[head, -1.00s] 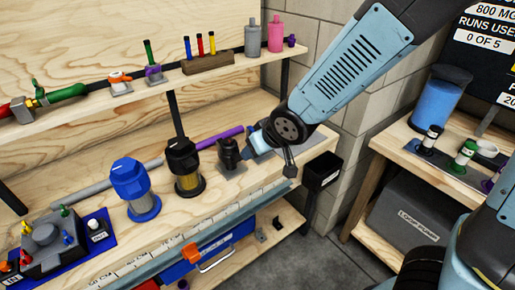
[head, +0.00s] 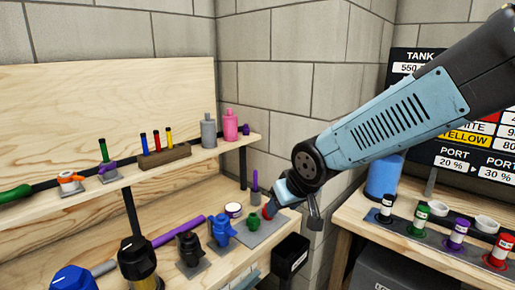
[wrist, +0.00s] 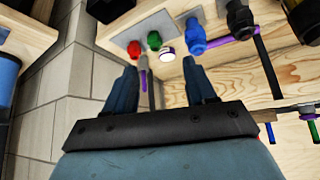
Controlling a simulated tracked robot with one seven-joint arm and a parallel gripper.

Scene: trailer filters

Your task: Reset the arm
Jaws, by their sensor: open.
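My arm reaches in from the upper right in the head view. My gripper (wrist: 162,88) is open in the wrist view, its two fingers apart with nothing between them that it holds. In the head view the gripper (head: 298,200) is at the right end of the workbench (head: 236,262), partly hidden behind my own wrist. A red cap (head: 267,211) and a green cap (head: 254,222) on a grey plate are close to its left. Both caps also show beyond the fingers in the wrist view, the red one (wrist: 134,48) at the left.
A blue valve (head: 220,229) and a black valve (head: 190,248) stand left of the gripper. The shelf (head: 100,193) above holds bottles and coloured tubes. A black bin (head: 289,258) hangs at the bench end. A second bench (head: 370,232) at right holds several labelled bottles.

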